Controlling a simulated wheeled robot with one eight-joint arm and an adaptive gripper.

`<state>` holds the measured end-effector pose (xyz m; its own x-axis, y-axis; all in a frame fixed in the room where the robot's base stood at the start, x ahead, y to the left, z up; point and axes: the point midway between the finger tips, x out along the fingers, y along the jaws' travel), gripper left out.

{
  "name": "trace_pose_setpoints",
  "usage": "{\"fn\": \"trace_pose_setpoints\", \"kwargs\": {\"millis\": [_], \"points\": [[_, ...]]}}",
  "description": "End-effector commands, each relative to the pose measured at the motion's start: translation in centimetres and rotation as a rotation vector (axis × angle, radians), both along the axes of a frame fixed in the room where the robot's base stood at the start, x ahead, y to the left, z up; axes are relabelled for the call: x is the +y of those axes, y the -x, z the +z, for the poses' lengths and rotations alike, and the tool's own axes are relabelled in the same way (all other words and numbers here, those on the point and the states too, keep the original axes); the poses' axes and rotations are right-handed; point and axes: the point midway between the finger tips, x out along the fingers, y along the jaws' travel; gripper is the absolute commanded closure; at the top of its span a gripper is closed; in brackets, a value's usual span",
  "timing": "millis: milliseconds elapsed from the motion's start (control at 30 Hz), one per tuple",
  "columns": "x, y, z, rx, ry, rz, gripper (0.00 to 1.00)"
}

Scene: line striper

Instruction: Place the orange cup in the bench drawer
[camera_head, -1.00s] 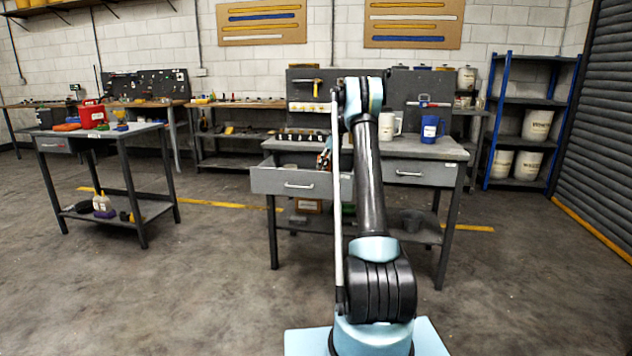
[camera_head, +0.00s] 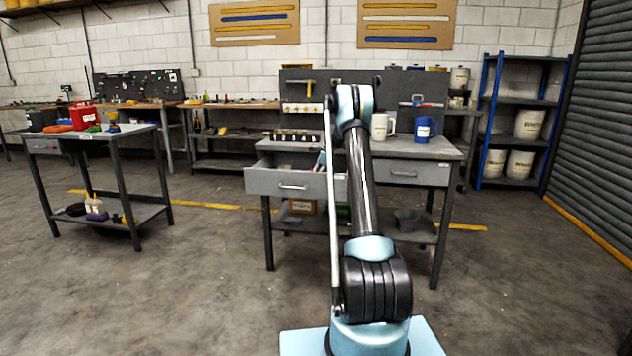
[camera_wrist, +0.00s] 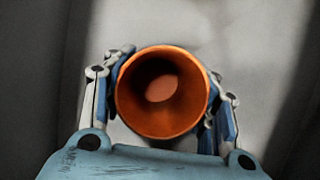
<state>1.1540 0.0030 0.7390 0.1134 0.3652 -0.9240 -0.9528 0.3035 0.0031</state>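The orange cup (camera_wrist: 205,100) shows in the wrist view with its open mouth facing the camera. My gripper (camera_wrist: 165,78) has one finger against each side of the cup and appears shut on it. Plain grey surfaces surround the cup, like the inside of the drawer. In the head view the bench drawer (camera_head: 275,183) is pulled open at the bench's left. A small part of my gripper (camera_head: 321,161) shows over the drawer, beside my arm. The cup is hidden in the head view, and whether it touches the drawer floor cannot be told.
A side table (camera_head: 95,136) stands left. The floor between them is clear.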

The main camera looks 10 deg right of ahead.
Motion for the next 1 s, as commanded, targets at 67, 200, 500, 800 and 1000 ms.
{"fn": "trace_pose_setpoints", "kwargs": {"millis": [67, 200, 500, 800, 1000], "points": [[0.0, 0.0, 0.0, 0.000, 0.000, 0.000, 0.31], [0.0, 0.0, 0.0, 0.000, 0.000, 0.000, 0.26], [-0.1, 0.0, 0.3, 0.000, 0.000, 0.000, 0.26], [-1.6, 0.5, 4.2, 0.000, 0.000, -0.001, 0.26], [-3.1, 0.9, 7.7, 0.000, 0.000, -0.002, 0.26]]}}
